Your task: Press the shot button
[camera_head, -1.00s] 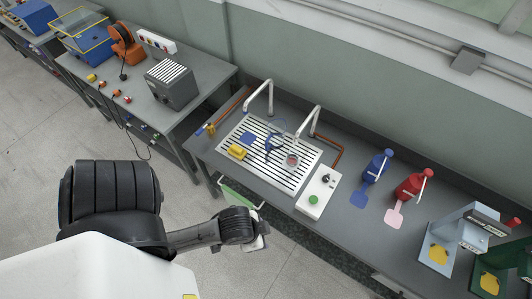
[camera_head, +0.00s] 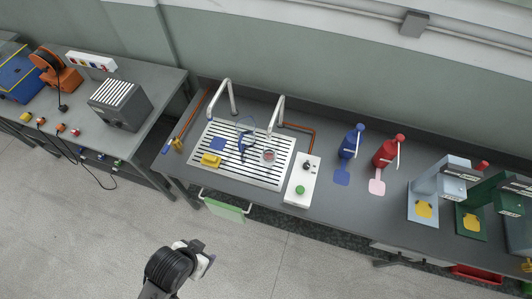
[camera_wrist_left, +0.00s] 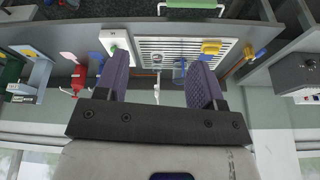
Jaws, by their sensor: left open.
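A white control box (camera_head: 302,180) with a round green button (camera_head: 300,189) and a dark knob (camera_head: 307,166) sits on the bench, right of the slatted drain grille (camera_head: 242,163). No label reading "shot" is legible. The box also shows, upside down, in the left wrist view (camera_wrist_left: 116,43). My left gripper (camera_head: 203,258) is at the bottom of the head view, in front of the bench and well apart from the box. In the left wrist view its two purple fingers (camera_wrist_left: 160,82) are spread with nothing between them. My right gripper is not in view.
Two curved taps (camera_head: 232,97) stand behind the grille. A yellow object (camera_head: 211,160) lies on it. Blue (camera_head: 351,141) and red (camera_head: 389,151) bottles stand right of the box, then seamer-like machines (camera_head: 438,187). A green cloth (camera_head: 224,209) hangs at the bench front. The floor before the bench is clear.

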